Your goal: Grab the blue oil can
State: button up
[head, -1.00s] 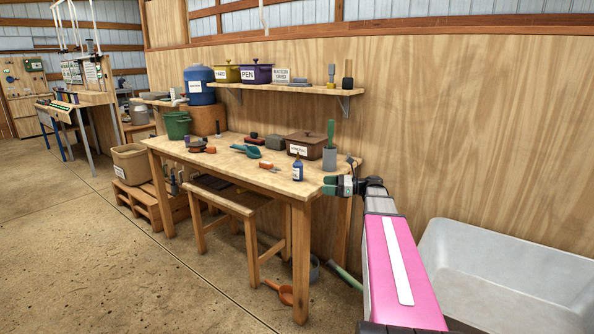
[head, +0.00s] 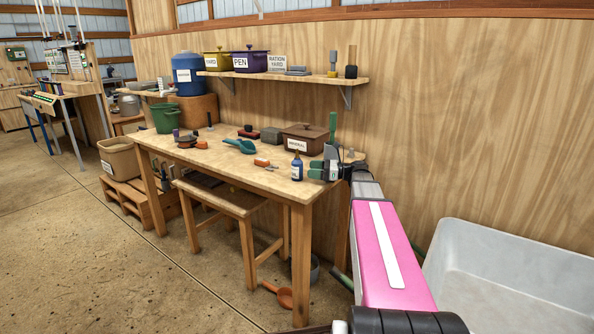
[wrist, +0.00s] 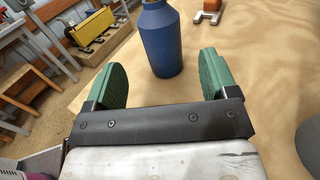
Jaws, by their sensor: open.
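The blue oil can (head: 297,169) stands upright near the front right corner of the wooden workbench, with a small white label facing the head camera. In the wrist view the blue can (wrist: 161,40) stands ahead of the jaws, roughly midway between them; its top is cut off by the frame edge. My gripper (head: 314,170) is just right of the can. In the wrist view my gripper (wrist: 163,80) is open, its green finger pads on either side with nothing held between them. The can appears slightly beyond the fingertips.
A grey cup with a green handle (head: 332,127) is partly hidden behind my gripper. A stool (head: 222,196) stands in front.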

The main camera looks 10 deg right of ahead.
aim_at(297, 167)
jog(key=shift+x, duration=3.4)
jog(key=shift+w, duration=0.1)
jog(key=c, duration=1.1)
